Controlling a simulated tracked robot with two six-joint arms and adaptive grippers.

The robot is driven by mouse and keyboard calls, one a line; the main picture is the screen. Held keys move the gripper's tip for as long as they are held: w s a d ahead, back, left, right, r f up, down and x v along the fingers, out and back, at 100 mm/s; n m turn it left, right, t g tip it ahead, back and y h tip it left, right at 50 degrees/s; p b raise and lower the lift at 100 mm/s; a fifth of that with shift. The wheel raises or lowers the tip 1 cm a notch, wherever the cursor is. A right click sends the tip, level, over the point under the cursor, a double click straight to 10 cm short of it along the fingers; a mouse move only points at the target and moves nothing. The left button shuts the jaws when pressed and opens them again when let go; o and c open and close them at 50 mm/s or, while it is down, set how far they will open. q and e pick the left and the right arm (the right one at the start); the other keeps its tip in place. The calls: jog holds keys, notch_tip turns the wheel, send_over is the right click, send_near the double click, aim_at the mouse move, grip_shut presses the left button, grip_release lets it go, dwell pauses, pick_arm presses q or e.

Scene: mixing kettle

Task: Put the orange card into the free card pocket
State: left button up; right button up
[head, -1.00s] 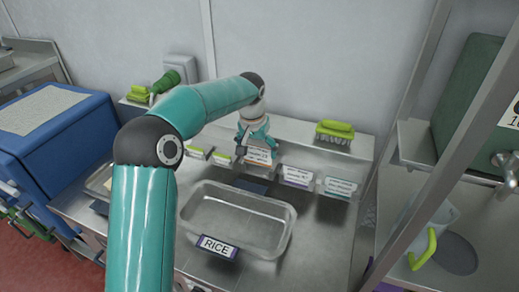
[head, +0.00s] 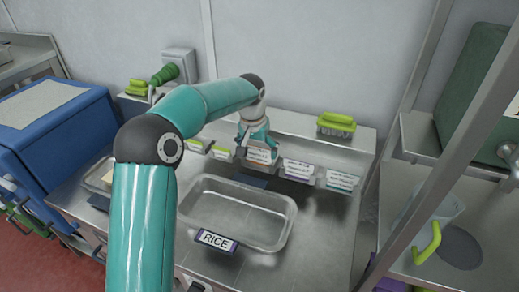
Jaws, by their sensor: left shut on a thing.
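My left gripper (head: 252,142) is at the back of the steel counter, in front of the raised ledge. It is shut on the orange card (head: 260,157), a white card with an orange edge, held roughly upright at the row of card pockets. The gripper hides the card's upper part, and I cannot tell if the card sits inside a pocket. To its right a purple-edged card (head: 298,170) and a teal-edged card (head: 341,181) stand in the row. My right gripper is not in view.
A steel tray labelled RICE (head: 268,206) stands in front of the cards. A blue bin (head: 50,140) is at the left. A metal frame and a jug with a green handle (head: 428,243) are at the right.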

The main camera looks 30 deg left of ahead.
pick_arm(q)
jog(key=shift+f+b, duration=0.3)
jog(key=shift+f, duration=0.3)
jog(key=shift+f, duration=0.2)
jog(key=o, duration=0.5)
jog(key=shift+r, duration=0.15)
dwell(0.3)
jog(key=p+v, duration=0.4)
jog(key=v, duration=0.3)
dwell(0.6)
jog(key=shift+s, duration=0.1)
dwell(0.4)
